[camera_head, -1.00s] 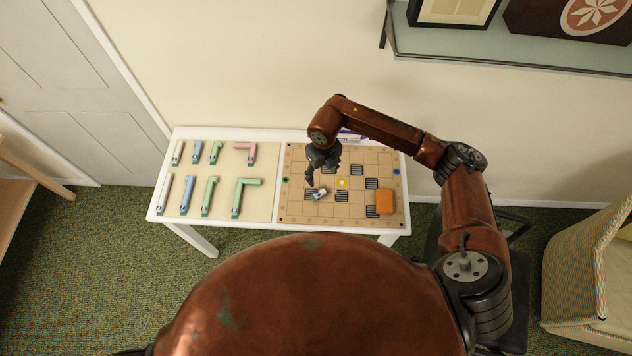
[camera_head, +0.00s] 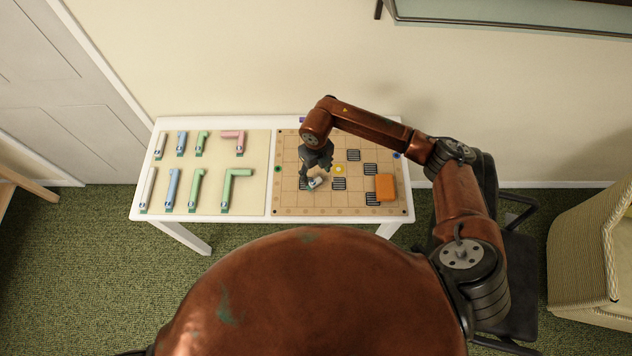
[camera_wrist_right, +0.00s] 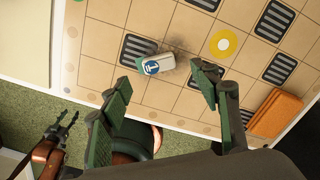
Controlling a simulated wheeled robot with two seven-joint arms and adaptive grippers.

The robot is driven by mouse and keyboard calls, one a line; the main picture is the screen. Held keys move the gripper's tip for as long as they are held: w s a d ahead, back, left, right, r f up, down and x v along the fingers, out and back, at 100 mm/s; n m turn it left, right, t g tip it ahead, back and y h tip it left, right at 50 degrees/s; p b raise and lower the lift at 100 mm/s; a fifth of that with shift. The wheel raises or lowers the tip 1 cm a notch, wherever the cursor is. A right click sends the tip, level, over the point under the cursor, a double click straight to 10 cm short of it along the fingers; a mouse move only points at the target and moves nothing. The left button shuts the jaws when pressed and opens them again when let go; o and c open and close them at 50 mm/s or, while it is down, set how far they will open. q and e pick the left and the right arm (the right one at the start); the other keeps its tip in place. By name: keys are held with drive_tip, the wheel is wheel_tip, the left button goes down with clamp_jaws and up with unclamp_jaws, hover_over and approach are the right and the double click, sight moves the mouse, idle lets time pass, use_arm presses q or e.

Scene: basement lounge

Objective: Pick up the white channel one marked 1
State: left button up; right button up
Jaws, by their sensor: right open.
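A small white piece with a blue label (camera_wrist_right: 157,65) lies on the gridded board (camera_head: 350,208). It also shows in the head view (camera_head: 316,184), partly under my right gripper. The label bears a pale mark I cannot read for certain. My right gripper (camera_wrist_right: 163,77) is open and empty, with its green-padded fingers to either side of the piece and apart from it. It shows in the head view (camera_head: 314,178) over the board's left part. A short white channel (camera_head: 160,146) and a long white one (camera_head: 147,189) lie on the left mat. My left gripper (camera_wrist_right: 67,116) hangs open beyond the table edge.
Blue, green and pink channels lie on the beige mat (camera_head: 256,172). An orange block (camera_head: 385,187) sits at the board's right, also seen in the wrist view (camera_wrist_right: 274,112). Dark slotted squares and a yellow disc (camera_wrist_right: 223,43) mark the board. A wall stands behind the table.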

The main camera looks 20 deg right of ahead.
sight(316, 181)
wheel_tip(316, 181, down, 5)
drive_tip(key=shift+f, duration=0.1)
drive_tip(key=c, duration=1)
